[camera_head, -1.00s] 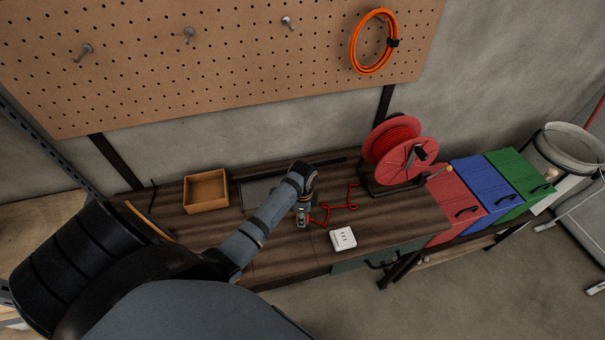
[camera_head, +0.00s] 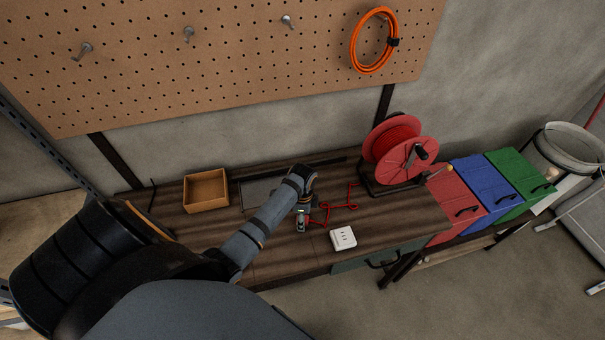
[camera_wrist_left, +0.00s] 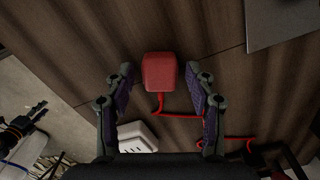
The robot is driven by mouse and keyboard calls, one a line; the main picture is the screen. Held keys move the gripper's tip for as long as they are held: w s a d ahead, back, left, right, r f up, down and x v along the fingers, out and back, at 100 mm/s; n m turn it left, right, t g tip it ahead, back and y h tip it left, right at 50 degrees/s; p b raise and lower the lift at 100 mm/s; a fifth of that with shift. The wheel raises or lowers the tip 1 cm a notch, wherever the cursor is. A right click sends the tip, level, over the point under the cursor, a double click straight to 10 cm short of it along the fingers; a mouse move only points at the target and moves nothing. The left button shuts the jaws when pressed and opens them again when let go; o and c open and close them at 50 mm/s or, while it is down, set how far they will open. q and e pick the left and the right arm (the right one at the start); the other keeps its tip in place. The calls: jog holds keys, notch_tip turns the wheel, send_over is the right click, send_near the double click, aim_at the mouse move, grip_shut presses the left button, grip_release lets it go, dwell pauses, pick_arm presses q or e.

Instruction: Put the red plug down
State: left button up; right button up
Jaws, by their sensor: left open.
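The red plug (camera_wrist_left: 158,72) is a rounded red block with a red cord (camera_wrist_left: 183,114), seen in the left wrist view over the dark wooden bench. My left gripper (camera_wrist_left: 164,76) is open, with one finger on each side of the plug and visible gaps between. In the head view my left gripper (camera_head: 302,222) is low over the bench, and it mostly hides the plug. The cord (camera_head: 343,206) runs right toward the red reel (camera_head: 412,162). The white socket block (camera_head: 343,238) lies just right of the gripper. My right gripper is not in view.
A wooden box (camera_head: 206,196) stands at the bench's left back. Red (camera_head: 454,205), blue (camera_head: 484,186) and green (camera_head: 518,180) drawers stand at the right. Bare bench (camera_head: 395,218) lies between the socket block and the drawers. A pegboard (camera_head: 230,80) hangs behind.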

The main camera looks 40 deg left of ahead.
pick_arm(q)
notch_tip(320, 180, up, 13)
jog(key=b, duration=0.2)
jog(key=shift+r, duration=0.1)
dwell(0.5)
